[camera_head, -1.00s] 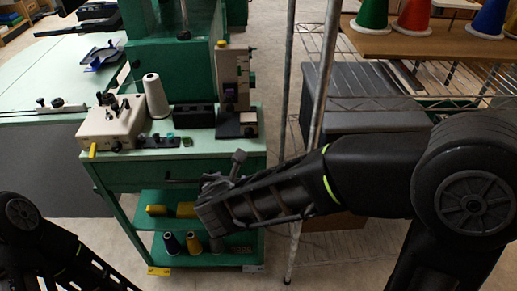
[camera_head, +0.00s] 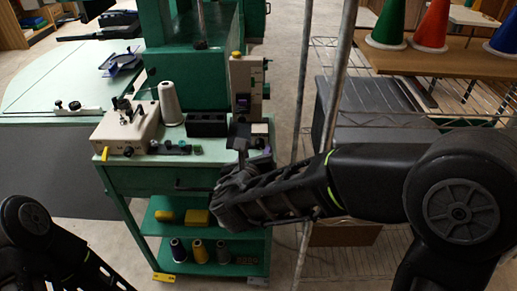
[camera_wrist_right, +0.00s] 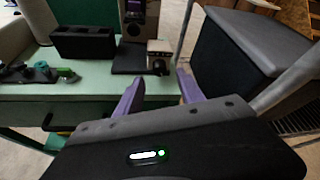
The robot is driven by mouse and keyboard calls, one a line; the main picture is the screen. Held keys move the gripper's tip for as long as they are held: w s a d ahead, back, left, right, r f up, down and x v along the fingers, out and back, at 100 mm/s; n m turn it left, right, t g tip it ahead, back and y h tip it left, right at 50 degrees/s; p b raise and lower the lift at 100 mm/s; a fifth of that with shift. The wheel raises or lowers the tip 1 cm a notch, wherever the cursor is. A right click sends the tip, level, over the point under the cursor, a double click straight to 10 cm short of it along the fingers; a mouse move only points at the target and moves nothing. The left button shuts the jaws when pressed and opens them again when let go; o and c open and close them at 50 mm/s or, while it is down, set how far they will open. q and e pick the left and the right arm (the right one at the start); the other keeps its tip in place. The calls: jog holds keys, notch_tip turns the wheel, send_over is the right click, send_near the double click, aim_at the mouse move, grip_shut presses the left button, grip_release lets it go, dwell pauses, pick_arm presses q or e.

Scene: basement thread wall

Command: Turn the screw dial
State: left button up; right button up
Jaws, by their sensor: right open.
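My right gripper (camera_head: 253,145) is open and empty over the front right edge of the green cart. In the right wrist view its two purple fingers (camera_wrist_right: 160,78) stand apart. A small dark knob (camera_wrist_right: 160,66) shows between and just beyond the fingertips, near the cart top's right edge; it may be the screw dial, but I cannot be sure. It appears apart from both fingers. The gripper hides part of that corner in the head view. My left gripper is out of view.
The green cart top (camera_head: 140,180) carries a beige box (camera_head: 126,130), a white thread cone (camera_head: 170,103) and a black tray (camera_head: 206,124). A metal rack post (camera_head: 338,80) and a dark grey box (camera_head: 375,110) stand close on the right.

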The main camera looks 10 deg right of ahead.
aim_at(259, 146)
jog(key=x, duration=0.4)
jog(key=shift+w+d+f, duration=0.1)
jog(key=shift+w, duration=0.1)
jog(key=shift+c, duration=0.4)
grip_shut()
